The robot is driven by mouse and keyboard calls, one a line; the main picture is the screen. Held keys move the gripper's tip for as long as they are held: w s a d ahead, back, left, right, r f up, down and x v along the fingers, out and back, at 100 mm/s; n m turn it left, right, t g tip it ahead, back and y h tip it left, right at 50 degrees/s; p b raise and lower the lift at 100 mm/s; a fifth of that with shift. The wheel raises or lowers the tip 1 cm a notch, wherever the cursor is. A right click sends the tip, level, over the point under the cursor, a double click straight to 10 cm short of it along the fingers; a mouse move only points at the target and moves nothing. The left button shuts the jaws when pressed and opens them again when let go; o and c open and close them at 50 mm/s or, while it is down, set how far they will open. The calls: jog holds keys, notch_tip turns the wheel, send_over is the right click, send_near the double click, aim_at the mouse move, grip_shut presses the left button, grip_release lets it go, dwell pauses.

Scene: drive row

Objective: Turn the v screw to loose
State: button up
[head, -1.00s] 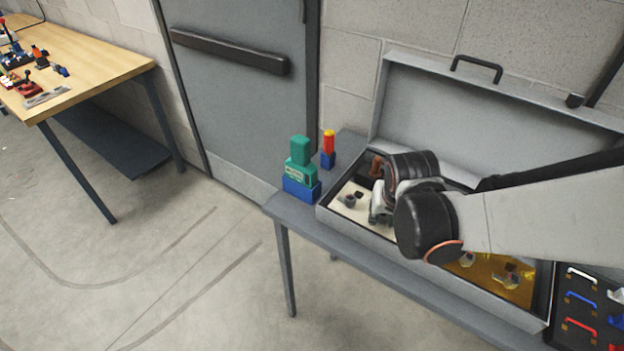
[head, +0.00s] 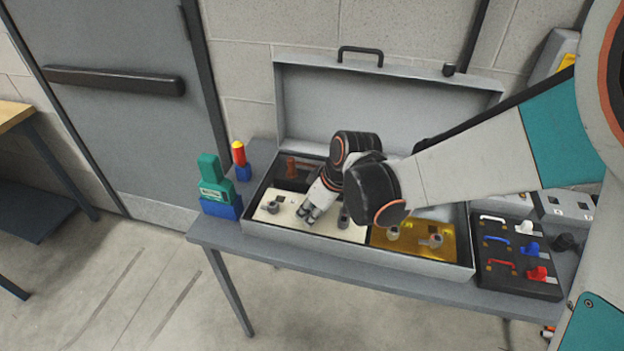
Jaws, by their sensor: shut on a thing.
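An open grey case (head: 350,255) on a narrow grey table holds a cream panel (head: 290,219) and a gold panel (head: 415,250). Small grey screw-like knobs stand on the cream panel, one at the left (head: 273,207) and one at the right (head: 343,217). My gripper (head: 308,214) points down at the cream panel between these two, its fingers closed low at the panel. They are shut on a small part there, apparently the v screw, which the fingers mostly hide. No lettering is readable, and I cannot tell how far it is turned.
The case lid (head: 385,105) stands open behind. A green and blue block (head: 218,190) and a red-yellow piece on blue (head: 241,160) stand left of the case. A black board (head: 515,265) with coloured handles lies at the right. The floor in front is clear.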

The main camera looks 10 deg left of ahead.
jog(key=n, duration=0.1)
jog(key=n+g, duration=0.1)
jog(key=n, duration=0.1)
jog(key=shift+w+n+y, duration=0.3)
jog(key=shift+w+n+g, duration=0.1)
jog(key=shift+n+g, duration=0.6)
jog(key=shift+n, duration=0.8)
jog(key=o, duration=1.1)
jog(key=shift+c, duration=0.2)
